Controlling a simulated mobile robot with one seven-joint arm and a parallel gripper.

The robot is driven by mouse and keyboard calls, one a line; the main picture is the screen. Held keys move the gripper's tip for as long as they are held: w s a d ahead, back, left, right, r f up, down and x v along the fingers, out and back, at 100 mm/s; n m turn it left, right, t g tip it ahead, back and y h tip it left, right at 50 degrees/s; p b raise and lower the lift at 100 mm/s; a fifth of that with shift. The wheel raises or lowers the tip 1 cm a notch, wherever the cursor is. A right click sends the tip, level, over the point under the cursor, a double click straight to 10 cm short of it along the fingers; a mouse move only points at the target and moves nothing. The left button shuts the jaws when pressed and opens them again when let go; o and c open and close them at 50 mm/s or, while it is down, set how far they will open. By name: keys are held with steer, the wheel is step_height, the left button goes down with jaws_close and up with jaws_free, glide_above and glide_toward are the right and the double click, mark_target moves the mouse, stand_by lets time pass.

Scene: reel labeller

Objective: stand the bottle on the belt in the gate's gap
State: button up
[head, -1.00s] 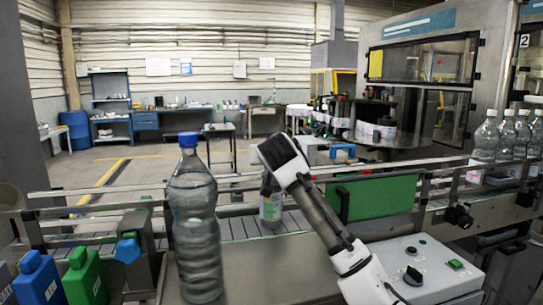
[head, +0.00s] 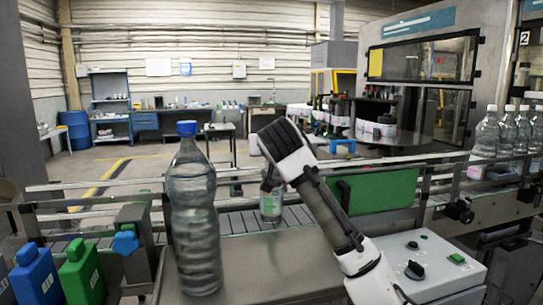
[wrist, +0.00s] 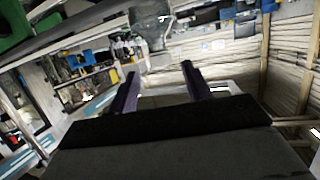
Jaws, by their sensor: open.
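A large clear bottle with a blue cap (head: 193,225) stands upright in the near foreground, in front of the belt. A smaller clear bottle with a green label (head: 271,206) stands upright on the slatted belt (head: 237,223); its top is hidden behind my gripper. My gripper (wrist: 160,72) is open, with nothing between its fingers in the wrist view. In the head view its dark body is above and in front of the smaller bottle; I cannot tell whether they touch. I cannot make out the gate's gap clearly.
Metal rails run along the belt. A green panel (head: 383,197) stands right of the smaller bottle. A control box (head: 420,262) is at the lower right. Several clear bottles (head: 503,132) stand at the far right. Blue (head: 35,277) and green (head: 82,272) containers are at the lower left.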

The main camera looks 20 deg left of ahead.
steer(key=b+v, duration=0.1)
steer(key=v, duration=0.5)
steer(key=shift+s, duration=0.2)
steer(key=shift+c, duration=0.2)
stand_by(0.8)
